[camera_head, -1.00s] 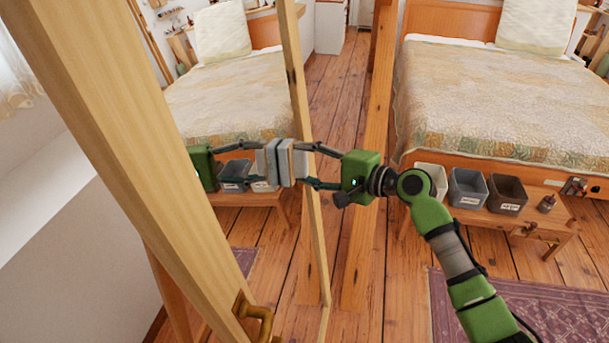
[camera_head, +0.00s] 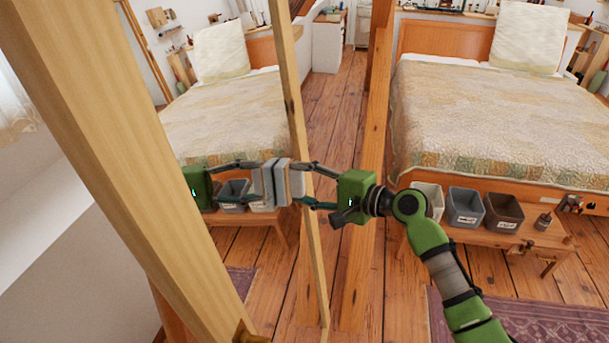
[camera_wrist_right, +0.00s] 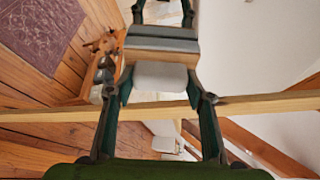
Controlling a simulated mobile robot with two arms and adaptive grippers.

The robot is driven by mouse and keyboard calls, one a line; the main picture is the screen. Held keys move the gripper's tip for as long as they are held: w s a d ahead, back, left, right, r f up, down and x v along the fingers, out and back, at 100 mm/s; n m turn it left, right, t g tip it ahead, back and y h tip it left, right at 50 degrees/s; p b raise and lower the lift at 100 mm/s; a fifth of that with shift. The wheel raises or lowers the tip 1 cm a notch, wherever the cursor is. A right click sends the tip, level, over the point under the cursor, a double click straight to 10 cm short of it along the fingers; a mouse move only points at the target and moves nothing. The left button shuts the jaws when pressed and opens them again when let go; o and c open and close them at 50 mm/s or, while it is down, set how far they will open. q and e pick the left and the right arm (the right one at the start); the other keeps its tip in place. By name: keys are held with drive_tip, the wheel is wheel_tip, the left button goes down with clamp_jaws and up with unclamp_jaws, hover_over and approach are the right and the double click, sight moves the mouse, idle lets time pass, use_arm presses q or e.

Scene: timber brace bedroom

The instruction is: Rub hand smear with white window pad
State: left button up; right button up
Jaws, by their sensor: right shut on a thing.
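My right gripper (camera_head: 302,183) is shut on a white and grey window pad (camera_head: 296,180), its fingers above and below it. The pad faces a mirror-like pane in a timber frame (camera_head: 110,150). The matching green gripper and pad to its left look like their reflection. Pad and reflection lie close together; I cannot tell whether the pad touches the pane. The wrist view shows the white pad (camera_wrist_right: 160,76) between my fingers, with its grey reflection beyond. No hand smear can be made out. My left gripper is not in view.
The frame's thin far edge (camera_head: 298,130) runs beside the pad, with a timber post (camera_head: 377,100) behind. On the right are a bed (camera_head: 480,120) and a low bench with bins (camera_head: 466,207). A rug (camera_head: 540,320) lies on the open plank floor.

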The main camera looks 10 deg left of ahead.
sight(286, 190)
drive_tip(key=shift+s+r+p, duration=0.15)
drive_tip(key=shift+s+p, duration=0.55)
drive_tip(key=shift+s, duration=0.55)
drive_tip(key=shift+s+p, duration=0.65)
drive_tip(key=shift+p, duration=0.2)
drive_tip(key=s+p, duration=0.2)
drive_tip(key=s, duration=0.7)
drive_tip(key=shift+s, duration=0.3)
drive_tip(key=shift+w+d, duration=0.1)
drive_tip(key=shift+d+r, duration=0.15)
drive_tip(key=shift+d, duration=1.3)
drive_tip(key=shift+d+r, duration=0.15)
drive_tip(key=shift+d, duration=1.25)
